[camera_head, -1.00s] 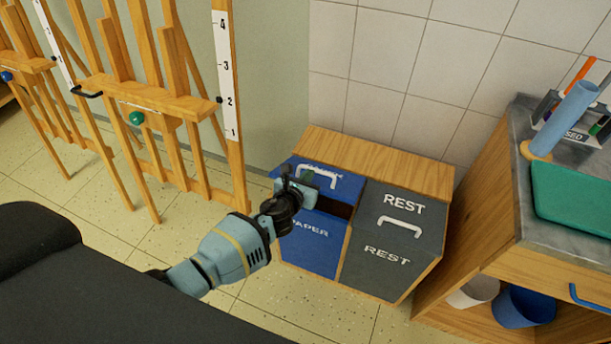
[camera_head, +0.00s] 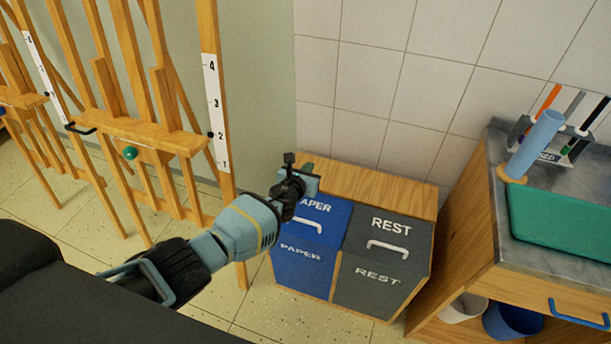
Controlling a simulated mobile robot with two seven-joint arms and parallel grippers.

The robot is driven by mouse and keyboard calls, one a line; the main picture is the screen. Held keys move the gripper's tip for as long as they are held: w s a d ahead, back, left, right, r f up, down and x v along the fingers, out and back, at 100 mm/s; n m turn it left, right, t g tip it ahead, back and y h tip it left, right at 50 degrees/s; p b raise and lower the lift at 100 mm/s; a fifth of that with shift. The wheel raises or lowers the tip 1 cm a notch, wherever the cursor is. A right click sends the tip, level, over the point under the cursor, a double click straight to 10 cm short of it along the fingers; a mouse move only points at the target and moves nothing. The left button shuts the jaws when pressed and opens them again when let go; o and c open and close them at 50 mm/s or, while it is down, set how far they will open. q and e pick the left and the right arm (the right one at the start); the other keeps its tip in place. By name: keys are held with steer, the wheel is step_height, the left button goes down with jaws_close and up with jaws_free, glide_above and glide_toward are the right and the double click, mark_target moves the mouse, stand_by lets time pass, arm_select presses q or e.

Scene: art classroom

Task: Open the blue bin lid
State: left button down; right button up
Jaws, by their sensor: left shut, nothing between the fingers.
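The blue paper bin (camera_head: 303,268) stands in a wooden cabinet against the wall. Its blue lid (camera_head: 325,232) lies down, level with the grey lid beside it, and no opening shows. The lid's white handle (camera_head: 307,219) is near its front edge. My left gripper (camera_head: 305,175) is shut and empty, above the back left part of the blue lid and apart from the handle. My wrist hides the lid's left side and part of the word PAPER. Whether the gripper touches the lid is unclear. My right gripper is out of view.
The grey REST bin (camera_head: 373,285) with its closed lid (camera_head: 397,228) adjoins on the right. Wooden easels (camera_head: 165,138) stand at the left. A counter with a green tray (camera_head: 570,225) is at the right. Some tiled floor in front is free.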

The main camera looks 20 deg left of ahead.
arm_select(q)
steer(key=shift+s+r, duration=0.1)
steer(key=shift+s, duration=0.15)
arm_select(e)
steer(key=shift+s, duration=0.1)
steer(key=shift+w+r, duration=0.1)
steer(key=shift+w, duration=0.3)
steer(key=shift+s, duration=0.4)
arm_select(q)
steer(key=shift+s, duration=0.1)
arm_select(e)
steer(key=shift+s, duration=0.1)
